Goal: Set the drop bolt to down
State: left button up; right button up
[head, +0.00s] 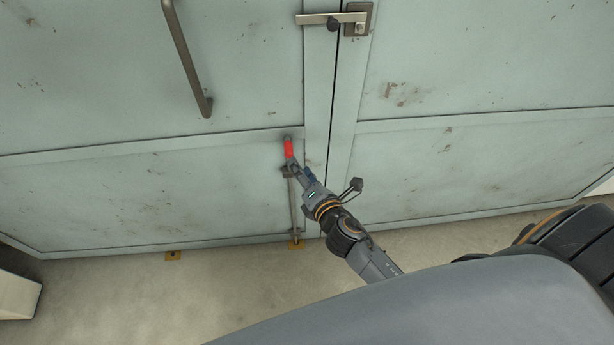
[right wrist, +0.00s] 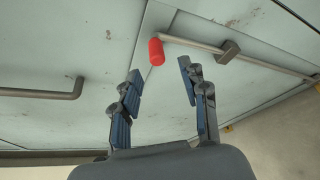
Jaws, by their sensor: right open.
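The drop bolt (head: 293,205) is a thin upright metal rod on the lower left door leaf, with a red grip (head: 288,148) at its top. Its lower end is near a yellow floor plate (head: 296,245); I cannot tell whether it enters it. In the right wrist view the red grip (right wrist: 157,51) stands out just beyond and between the fingertips, with the rod (right wrist: 270,62) running off to the right through a bracket (right wrist: 228,52). My right gripper (head: 297,168) is open at the red grip; in the right wrist view its fingers (right wrist: 161,78) are apart and empty. My left gripper is not in view.
Pale green double doors (head: 150,185) fill the view. A flat latch bar (head: 318,19) crosses the seam at the top. A long pull handle (head: 188,60) is on the left leaf. Another yellow floor plate (head: 172,256) lies further left. The floor (head: 130,300) in front is bare.

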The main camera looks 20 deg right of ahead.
jog(key=shift+v, duration=1.65)
jog(key=s+d+f+m+g, duration=0.1)
jog(key=s+f+m+g, duration=0.45)
jog(key=f, duration=0.85)
jog(key=s+d+f+m+g, duration=0.2)
jog(key=s+f+m, duration=0.55)
jog(key=f, duration=0.75)
jog(key=s+d+f+m+g, duration=0.1)
jog(key=s+f+m+g, duration=0.2)
jog(key=s, duration=1)
jog(key=s+d+f+m+g, duration=0.1)
jog(key=s+f+m+g, duration=0.3)
jog(key=s+f, duration=0.6)
jog(key=s+m, duration=0.2)
jog(key=s, duration=0.1)
jog(key=shift+d+f+m+h, duration=0.15)
jog(key=shift+d+m+h, duration=0.25)
